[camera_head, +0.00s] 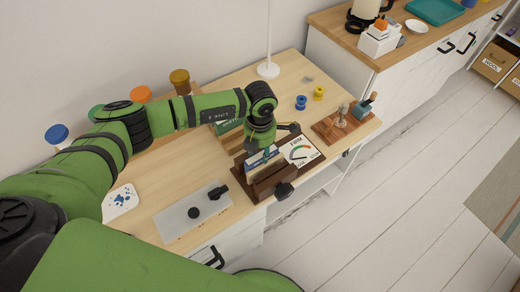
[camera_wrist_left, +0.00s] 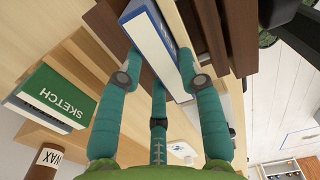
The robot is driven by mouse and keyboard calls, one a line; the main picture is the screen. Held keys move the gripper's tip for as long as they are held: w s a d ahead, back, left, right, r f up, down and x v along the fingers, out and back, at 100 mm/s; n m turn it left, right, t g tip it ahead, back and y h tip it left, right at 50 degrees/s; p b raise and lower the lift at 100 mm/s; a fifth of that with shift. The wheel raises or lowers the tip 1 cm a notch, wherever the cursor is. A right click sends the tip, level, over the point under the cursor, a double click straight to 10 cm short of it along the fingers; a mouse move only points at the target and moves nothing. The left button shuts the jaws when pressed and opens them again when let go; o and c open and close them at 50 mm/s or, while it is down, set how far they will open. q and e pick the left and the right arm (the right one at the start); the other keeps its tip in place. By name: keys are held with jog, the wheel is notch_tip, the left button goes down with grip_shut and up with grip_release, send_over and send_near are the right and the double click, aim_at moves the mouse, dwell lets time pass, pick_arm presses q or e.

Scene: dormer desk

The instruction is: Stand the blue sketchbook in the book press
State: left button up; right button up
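The blue sketchbook (camera_head: 262,157) is at the brown book press (camera_head: 271,180), on the front part of the desk. In the left wrist view the sketchbook (camera_wrist_left: 150,38), blue with a white edge, lies between brown wooden walls of the press (camera_wrist_left: 212,35). My left gripper (camera_head: 263,149) is above the press. In the left wrist view its teal fingertips (camera_wrist_left: 160,62) sit on either side of the sketchbook and seem to touch it. The sketchbook's lower end is hidden, so I cannot tell whether it rests on the press floor. My right gripper is out of view.
A green book marked SKETCH (camera_wrist_left: 58,98) stands in a wooden rack behind the press. A grey panel with black knobs (camera_head: 193,212) lies left, and a wooden tool stand (camera_head: 335,124) right.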

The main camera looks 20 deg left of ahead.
pick_arm(q)
jog(key=shift+o, duration=0.8)
jog(key=shift+r, duration=0.15)
notch_tip(320, 180, up, 12)
jog(key=b, duration=0.2)
